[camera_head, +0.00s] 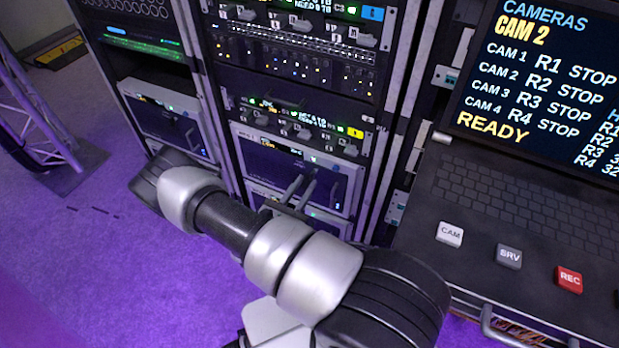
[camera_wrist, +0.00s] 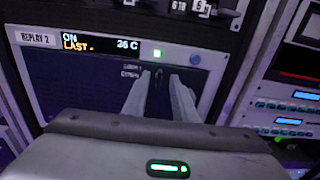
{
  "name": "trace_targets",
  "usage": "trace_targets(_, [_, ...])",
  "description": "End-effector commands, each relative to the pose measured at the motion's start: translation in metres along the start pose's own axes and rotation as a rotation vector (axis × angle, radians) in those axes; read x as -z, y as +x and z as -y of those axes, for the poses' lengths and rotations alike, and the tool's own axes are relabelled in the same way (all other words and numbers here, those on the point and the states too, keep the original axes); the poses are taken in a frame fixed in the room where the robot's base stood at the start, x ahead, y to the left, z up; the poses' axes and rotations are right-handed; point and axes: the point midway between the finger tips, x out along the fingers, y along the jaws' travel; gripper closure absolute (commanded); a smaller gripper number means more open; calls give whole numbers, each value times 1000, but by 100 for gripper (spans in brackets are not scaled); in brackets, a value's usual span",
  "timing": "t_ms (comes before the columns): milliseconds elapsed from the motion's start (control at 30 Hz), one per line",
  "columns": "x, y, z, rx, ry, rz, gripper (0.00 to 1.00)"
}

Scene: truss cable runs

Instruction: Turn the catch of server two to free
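Server two, labelled "REPLAY 2", has a dark purple front (camera_wrist: 80,80) and fills much of the wrist view. Its display (camera_wrist: 100,45) reads "ON" and "26 C", with a green light beside it. The same unit (camera_head: 265,160) sits low in the middle rack in the head view. My gripper (camera_wrist: 160,76) points at this front, its two pale fingers apart. A small dark part, seemingly the catch (camera_wrist: 158,74), shows between the fingertips, beside tiny lettering too small to read. Whether the fingers touch it, and how it is turned, I cannot tell. My gripper (camera_head: 305,178) also shows in the head view.
Another rack unit with a yellow tag (camera_head: 355,132) is just above server two. A console with a screen (camera_head: 550,70) and buttons such as the red REC (camera_head: 568,279) stands at the right. A truss foot (camera_head: 75,170) stands on the open floor at the left.

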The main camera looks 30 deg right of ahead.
Motion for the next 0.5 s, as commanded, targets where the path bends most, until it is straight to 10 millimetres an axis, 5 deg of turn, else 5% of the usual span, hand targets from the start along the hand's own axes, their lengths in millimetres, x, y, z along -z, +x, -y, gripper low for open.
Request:
trace_targets(200, [0, 30, 0, 2, 2, -1, 75])
trace_targets(500, [0, 40, 0, 0, 0, -1, 75])
